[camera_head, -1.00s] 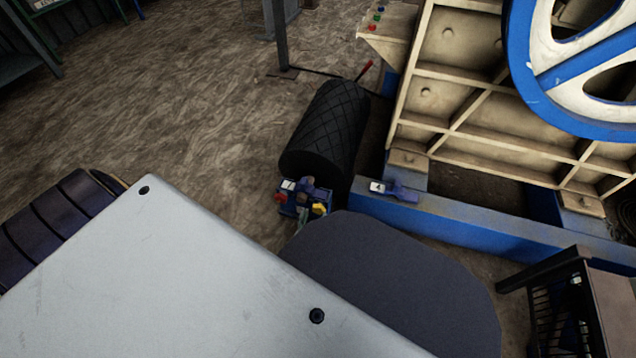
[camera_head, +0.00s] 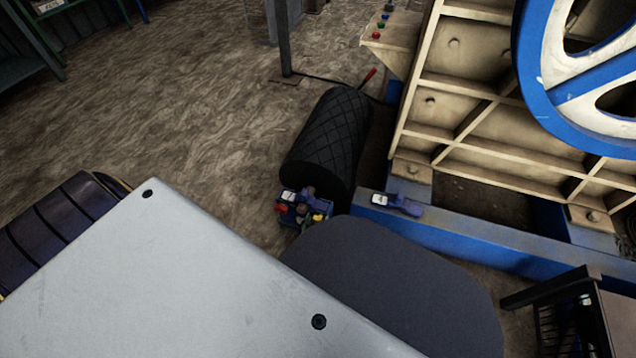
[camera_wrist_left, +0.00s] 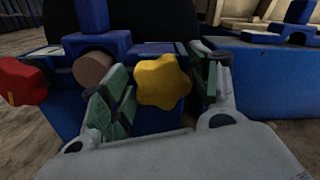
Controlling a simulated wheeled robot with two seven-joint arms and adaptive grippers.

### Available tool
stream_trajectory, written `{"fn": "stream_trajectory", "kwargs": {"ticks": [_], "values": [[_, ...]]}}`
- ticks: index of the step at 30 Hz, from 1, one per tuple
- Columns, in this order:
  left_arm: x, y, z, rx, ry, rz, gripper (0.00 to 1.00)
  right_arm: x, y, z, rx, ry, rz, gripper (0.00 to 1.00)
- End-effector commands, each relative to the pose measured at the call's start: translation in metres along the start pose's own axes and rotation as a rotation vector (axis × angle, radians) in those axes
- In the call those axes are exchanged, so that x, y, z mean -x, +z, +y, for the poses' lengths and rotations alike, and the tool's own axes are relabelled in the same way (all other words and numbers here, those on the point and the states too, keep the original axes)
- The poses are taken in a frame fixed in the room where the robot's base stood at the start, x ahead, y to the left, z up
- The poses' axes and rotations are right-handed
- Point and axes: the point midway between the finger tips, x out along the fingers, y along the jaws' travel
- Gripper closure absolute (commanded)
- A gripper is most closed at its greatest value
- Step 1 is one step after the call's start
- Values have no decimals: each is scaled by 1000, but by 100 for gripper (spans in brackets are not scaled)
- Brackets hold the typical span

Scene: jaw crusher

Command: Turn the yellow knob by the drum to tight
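The yellow knob (camera_head: 318,218) is small in the head view, on a blue mount (camera_head: 297,208) at the near end of the dark drum (camera_head: 328,138). In the left wrist view, the star-shaped yellow knob (camera_wrist_left: 162,82) is large. My left gripper (camera_wrist_left: 161,76) has its two green-padded fingers on either side of the knob. The fingers are apart, with a gap at the right; whether the left pad touches the knob I cannot tell. My right gripper is not in view.
A red knob (camera_wrist_left: 20,82) sits left of the gripper on the blue mount, beside a round brown end (camera_wrist_left: 93,68). A blue beam (camera_head: 460,238) and the crusher's ribbed frame (camera_head: 470,120) stand to the right. Open floor (camera_head: 180,110) lies left of the drum.

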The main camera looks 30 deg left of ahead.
Motion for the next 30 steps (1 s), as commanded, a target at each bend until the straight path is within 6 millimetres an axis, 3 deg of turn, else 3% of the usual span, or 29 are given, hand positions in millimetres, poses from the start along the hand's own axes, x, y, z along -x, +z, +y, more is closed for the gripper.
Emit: {"fn": "stream_trajectory", "kwargs": {"ticks": [1,7,14,30], "values": [[0,0,0,0,0,0,50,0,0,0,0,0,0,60],[0,0,0,0,0,0,75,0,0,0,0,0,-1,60],[0,0,0,26,-1,-1,75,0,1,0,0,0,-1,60],[0,0,1,303,-1,-1,75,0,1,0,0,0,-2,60]]}}
